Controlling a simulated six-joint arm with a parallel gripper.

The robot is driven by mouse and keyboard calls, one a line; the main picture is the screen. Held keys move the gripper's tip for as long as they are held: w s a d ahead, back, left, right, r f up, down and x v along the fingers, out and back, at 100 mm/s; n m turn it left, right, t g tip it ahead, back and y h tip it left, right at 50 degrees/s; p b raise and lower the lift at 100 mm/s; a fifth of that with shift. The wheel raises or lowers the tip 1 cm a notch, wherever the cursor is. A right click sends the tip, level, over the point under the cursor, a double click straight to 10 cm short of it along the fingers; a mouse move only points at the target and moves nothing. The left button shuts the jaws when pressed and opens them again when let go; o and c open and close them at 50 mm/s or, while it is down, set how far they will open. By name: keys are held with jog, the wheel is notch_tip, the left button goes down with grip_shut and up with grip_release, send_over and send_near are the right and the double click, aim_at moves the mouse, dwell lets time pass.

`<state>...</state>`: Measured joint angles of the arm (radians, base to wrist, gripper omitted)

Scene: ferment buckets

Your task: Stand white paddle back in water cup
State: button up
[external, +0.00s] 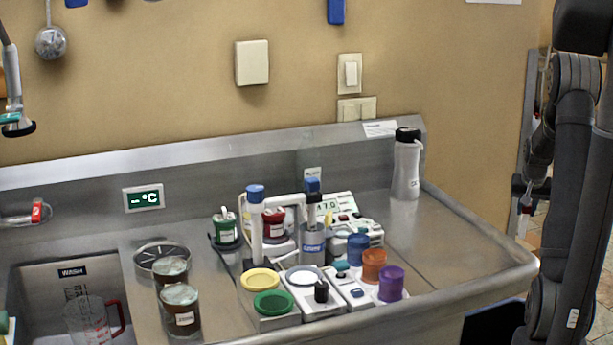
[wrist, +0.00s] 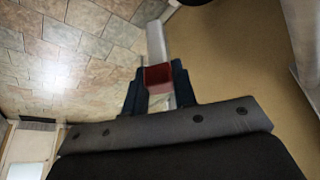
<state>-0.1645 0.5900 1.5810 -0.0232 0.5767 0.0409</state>
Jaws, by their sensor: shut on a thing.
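My gripper (wrist: 158,72) is shut in the wrist view, with its two dark fingers on either side of a red block. A long pale piece, which looks like the white paddle (wrist: 157,42), runs on beyond the fingertips. In the external view my gripper (external: 530,192) hangs at the right, off the sink's right end, and the held piece is hard to make out there. A grey labelled cup (external: 313,246) stands mid-counter below a blue-topped rod. I cannot tell whether it is the water cup. No counter item shows in the wrist view.
Two brown-filled jars (external: 181,318) stand at the front left of the counter. Yellow and green lids (external: 273,303), a purple cup (external: 391,284) and a stand with blue-topped rods (external: 256,225) crowd the middle. A bottle (external: 406,170) stands back right; the counter's right end is clear.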

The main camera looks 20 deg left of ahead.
jog(key=s+a+r+n+g+y, duration=0.1)
jog(key=s+a+r+n, duration=0.15)
jog(key=a+r, duration=1.2)
jog(key=s+a+r+n+y, duration=0.1)
jog(key=a+r+n, duration=0.3)
jog(key=a+r, duration=1.1)
jog(key=s+a+f+n+g+y, duration=0.1)
jog(key=s+a+f+n, duration=0.25)
jog(key=s+a, duration=0.6)
jog(key=s+a+f+n+g, duration=0.1)
jog(key=s+a+f+n, duration=0.3)
jog(key=s+a, duration=0.5)
jog(key=s+a+f+n+g+y, duration=0.1)
jog(key=s+a+f+n+g, duration=0.1)
jog(key=s+a+f, duration=0.7)
notch_tip(320, 180, down, 7)
jog(key=w+a, duration=0.1)
jog(key=shift+w+a, duration=0.3)
jog(key=shift+a, duration=0.05)
jog(key=shift+r, duration=0.1)
jog(key=o, duration=1.5)
jog(key=shift+r, duration=0.1)
